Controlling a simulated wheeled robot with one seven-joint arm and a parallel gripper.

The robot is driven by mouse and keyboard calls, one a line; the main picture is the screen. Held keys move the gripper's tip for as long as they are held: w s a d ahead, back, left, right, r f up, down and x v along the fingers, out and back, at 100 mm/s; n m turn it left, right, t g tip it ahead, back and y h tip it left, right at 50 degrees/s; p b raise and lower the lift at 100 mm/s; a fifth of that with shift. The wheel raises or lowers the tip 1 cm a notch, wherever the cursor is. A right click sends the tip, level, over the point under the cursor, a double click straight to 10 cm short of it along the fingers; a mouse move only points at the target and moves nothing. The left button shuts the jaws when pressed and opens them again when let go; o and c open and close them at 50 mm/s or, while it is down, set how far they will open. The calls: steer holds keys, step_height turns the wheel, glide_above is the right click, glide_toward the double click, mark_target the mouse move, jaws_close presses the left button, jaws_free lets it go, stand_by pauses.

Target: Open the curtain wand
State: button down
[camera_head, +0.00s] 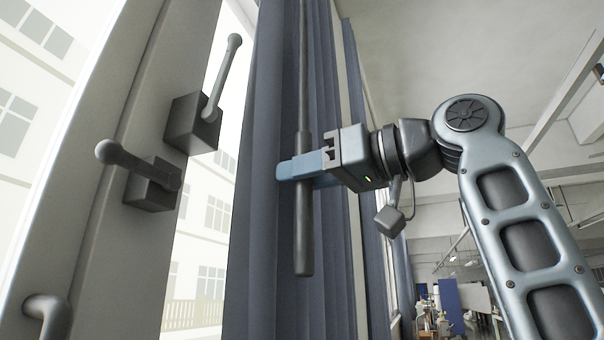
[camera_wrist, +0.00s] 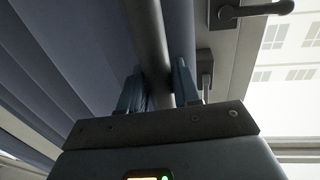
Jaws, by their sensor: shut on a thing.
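The curtain wand (camera_head: 304,235) is a dark rod with a thicker grip at its lower end, hanging upright in front of the blue curtain (camera_head: 262,200). My gripper (camera_head: 303,169) comes in from the right and is shut on the wand's thicker grip, near its upper part. The grip's lower end sticks out below the fingers. In the wrist view, the wand (camera_wrist: 148,35) passes between the two blue fingers (camera_wrist: 158,88), with the curtain folds to the left. The part of the grip behind the near finger is partly hidden.
Left of the curtain is a pale window frame with two dark handles, an upper one (camera_head: 195,122) and a lower one (camera_head: 151,184). A further handle (camera_head: 46,315) shows at the bottom left. Right of the curtain, beyond my arm, lies a long open room.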

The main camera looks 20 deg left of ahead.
steer(key=shift+w+d, duration=0.1)
steer(key=shift+w, duration=0.3)
steer(key=c, duration=0.9)
jaws_free()
steer(key=shift+c, duration=0.2)
steer(key=b+v, duration=0.2)
steer(key=v, duration=0.5)
steer(key=shift+d, duration=0.4)
steer(key=shift+s, duration=0.1)
